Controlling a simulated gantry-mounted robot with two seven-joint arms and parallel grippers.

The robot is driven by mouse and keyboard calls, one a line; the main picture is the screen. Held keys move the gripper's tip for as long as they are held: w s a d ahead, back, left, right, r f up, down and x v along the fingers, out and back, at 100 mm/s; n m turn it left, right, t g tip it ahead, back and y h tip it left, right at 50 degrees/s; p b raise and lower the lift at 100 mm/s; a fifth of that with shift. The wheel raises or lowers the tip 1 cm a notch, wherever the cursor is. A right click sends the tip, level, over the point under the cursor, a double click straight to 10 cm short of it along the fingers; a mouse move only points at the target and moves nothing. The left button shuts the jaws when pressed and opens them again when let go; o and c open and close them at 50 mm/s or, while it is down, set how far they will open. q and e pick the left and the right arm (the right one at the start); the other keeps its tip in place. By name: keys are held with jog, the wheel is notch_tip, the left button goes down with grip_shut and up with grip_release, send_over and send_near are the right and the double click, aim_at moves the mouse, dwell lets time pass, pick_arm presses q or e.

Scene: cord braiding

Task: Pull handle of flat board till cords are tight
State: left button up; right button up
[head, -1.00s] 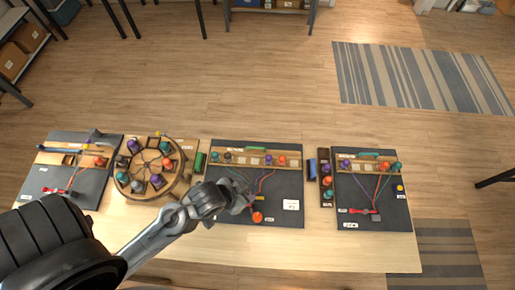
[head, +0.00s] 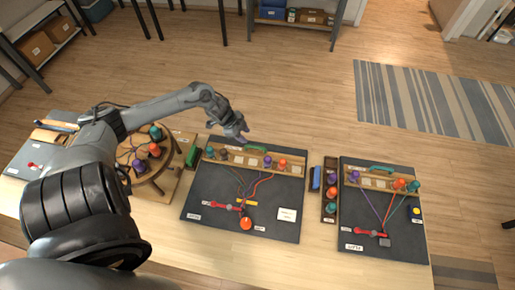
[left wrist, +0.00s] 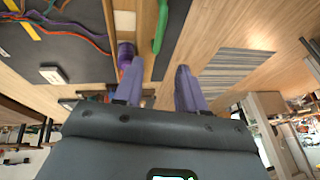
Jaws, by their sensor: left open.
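The middle dark board (head: 215,220) carries a wooden rail (head: 222,158) with several coloured bobbins and a green handle (head: 252,148) at its back edge. Brown, green and red cords run from the rail to a red clamp (head: 222,205); they look curved and slack. My left gripper (head: 238,137) is open and empty above the back edge, close to the green handle. In the left wrist view, the green handle (left wrist: 160,25) lies beyond the open fingers (left wrist: 160,66), apart from them. A purple bobbin (left wrist: 126,50) is by the left finger. My right gripper is not in view.
A round wooden stand (head: 160,175) with bobbins is at left, partly behind my arm. A second dark board (head: 350,215) at right has straight cords and its own green handle (head: 383,169). A bobbin tray (head: 330,190) stands between the boards.

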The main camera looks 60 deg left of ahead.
aim_at(255, 147)
pick_arm(q)
jog(key=b+x, duration=0.1)
jog(key=x, duration=0.9)
jog(key=shift+w+d+f+b, duration=0.1)
jog(key=shift+d+f+b, duration=0.15)
jog(key=shift+b, duration=0.1)
grip_shut()
jog(key=shift+a, duration=0.1)
